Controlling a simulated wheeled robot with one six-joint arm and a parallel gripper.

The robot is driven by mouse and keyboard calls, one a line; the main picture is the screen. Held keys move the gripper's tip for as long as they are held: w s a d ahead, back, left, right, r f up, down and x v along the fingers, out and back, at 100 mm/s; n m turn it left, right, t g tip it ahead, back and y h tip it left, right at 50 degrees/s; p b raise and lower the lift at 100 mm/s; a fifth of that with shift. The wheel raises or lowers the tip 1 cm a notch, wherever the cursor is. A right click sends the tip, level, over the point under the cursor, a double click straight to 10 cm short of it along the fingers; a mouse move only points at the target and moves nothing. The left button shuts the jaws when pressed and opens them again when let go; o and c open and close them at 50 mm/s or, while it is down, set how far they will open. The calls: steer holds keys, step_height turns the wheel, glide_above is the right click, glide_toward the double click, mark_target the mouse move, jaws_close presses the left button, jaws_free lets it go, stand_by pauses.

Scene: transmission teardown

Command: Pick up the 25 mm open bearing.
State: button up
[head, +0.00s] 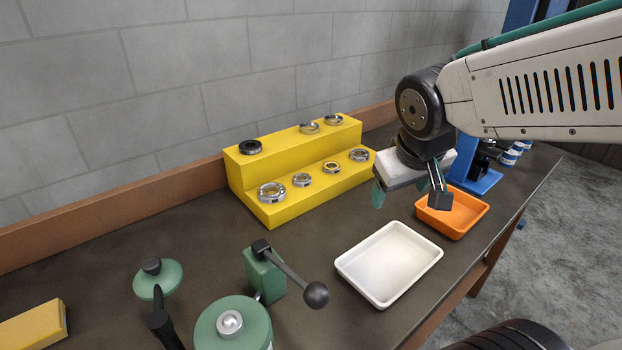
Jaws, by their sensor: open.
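Several ring bearings sit on a yellow two-step stand (312,199). On the lower step are a large silver bearing (272,193) at the left, two smaller ones (301,180) (331,168) and another silver bearing (359,155) at the right. On the upper step are a black-faced bearing (250,147) and two silver bearings (309,127) (334,119). I cannot read sizes, so I cannot tell which is the 25 mm open one. My gripper (409,198) is open and empty, right of the stand, with its fingers pointing down.
A white tray (343,268) lies below my gripper in the picture, and an orange tray (425,219) is to its right. A green lever device (264,274) and a green round housing (233,325) stand in front. A blue press (484,184) stands at the right. A wall runs behind.

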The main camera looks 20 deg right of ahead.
steer(key=w+d+f+n+t, duration=0.1)
steer(key=w+d+f+t, duration=0.15)
steer(key=w, duration=0.65)
steer(key=n+t+y, duration=0.5)
steer(key=y, duration=0.4)
glide_toward(298, 178)
steer(key=x, duration=0.6)
steer(key=c, duration=1.1)
